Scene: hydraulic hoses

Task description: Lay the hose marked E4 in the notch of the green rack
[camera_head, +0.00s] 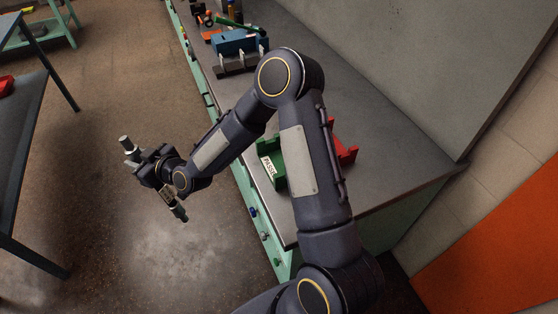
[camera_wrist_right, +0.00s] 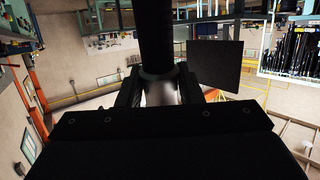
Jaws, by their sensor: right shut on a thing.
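My right gripper (camera_head: 150,165) is out over the floor, left of the workbench. It is shut on a dark hose (camera_head: 179,211), which also shows as a thick black cylinder between the fingers in the right wrist view (camera_wrist_right: 155,35). I cannot read a mark on the hose. The green rack (camera_head: 270,172) stands on the bench with a white label on its front. My right arm hides part of it, and I cannot see its notch clearly. My left gripper is not in view.
The grey workbench (camera_head: 395,160) has a red rack (camera_head: 347,154) beside the green one, partly behind my arm. A blue box (camera_head: 238,42) and grey holders (camera_head: 236,65) stand farther along it. A dark table (camera_head: 22,150) is at the left. Floor between them is clear.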

